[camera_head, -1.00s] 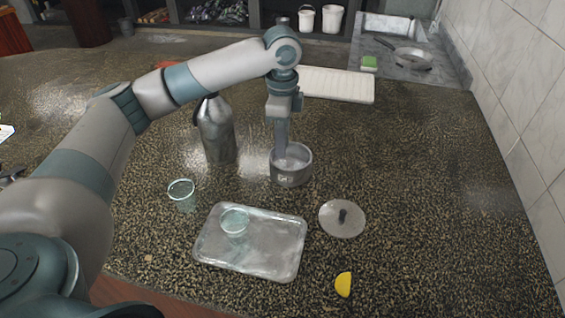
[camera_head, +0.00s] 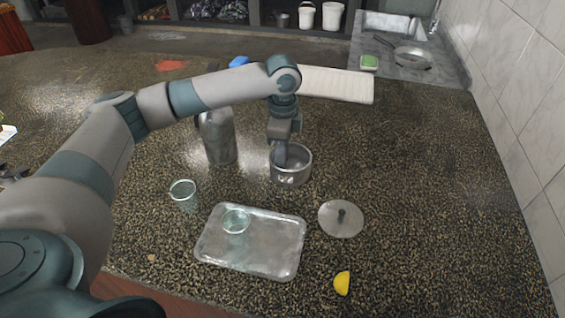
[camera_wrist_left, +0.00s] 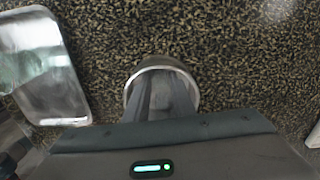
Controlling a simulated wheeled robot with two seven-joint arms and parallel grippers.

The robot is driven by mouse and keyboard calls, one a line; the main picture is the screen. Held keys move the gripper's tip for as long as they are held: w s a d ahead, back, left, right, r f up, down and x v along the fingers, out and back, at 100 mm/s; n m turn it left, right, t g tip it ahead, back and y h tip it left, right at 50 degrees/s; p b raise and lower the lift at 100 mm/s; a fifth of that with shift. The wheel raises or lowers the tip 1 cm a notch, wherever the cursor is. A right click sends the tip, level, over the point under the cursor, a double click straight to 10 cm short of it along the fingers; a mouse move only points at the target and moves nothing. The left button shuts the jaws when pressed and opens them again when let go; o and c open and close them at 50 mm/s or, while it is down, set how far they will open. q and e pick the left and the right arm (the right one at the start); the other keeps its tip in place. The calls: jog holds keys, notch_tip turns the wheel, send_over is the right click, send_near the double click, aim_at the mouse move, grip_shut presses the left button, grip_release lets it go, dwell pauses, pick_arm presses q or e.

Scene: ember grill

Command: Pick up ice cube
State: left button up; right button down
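A small metal pot (camera_head: 291,178) stands open on the speckled counter, right of the steel bottle. My left gripper (camera_head: 281,158) points down into it, with its fingers below the rim. In the left wrist view the pot (camera_wrist_left: 193,84) surrounds the two grey fingers (camera_wrist_left: 162,98). I cannot make out an ice cube; the fingers and the pot wall hide most of the inside. Whether the fingers are open or closed on something is unclear. My right gripper is not in view.
A metal tray (camera_head: 272,258) holds a clear glass (camera_head: 236,222); another glass (camera_head: 184,194) stands left of it. A round lid (camera_head: 341,220) and a lemon piece (camera_head: 342,284) lie to the right. A steel bottle (camera_head: 219,140) stands close left of the pot. The counter's right side is clear.

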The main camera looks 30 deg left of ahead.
pick_arm(q)
jog(key=shift+f, duration=0.3)
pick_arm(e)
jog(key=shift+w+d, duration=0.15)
pick_arm(q)
grip_shut()
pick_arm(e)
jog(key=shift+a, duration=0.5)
pick_arm(q)
jog(key=shift+r, duration=0.15)
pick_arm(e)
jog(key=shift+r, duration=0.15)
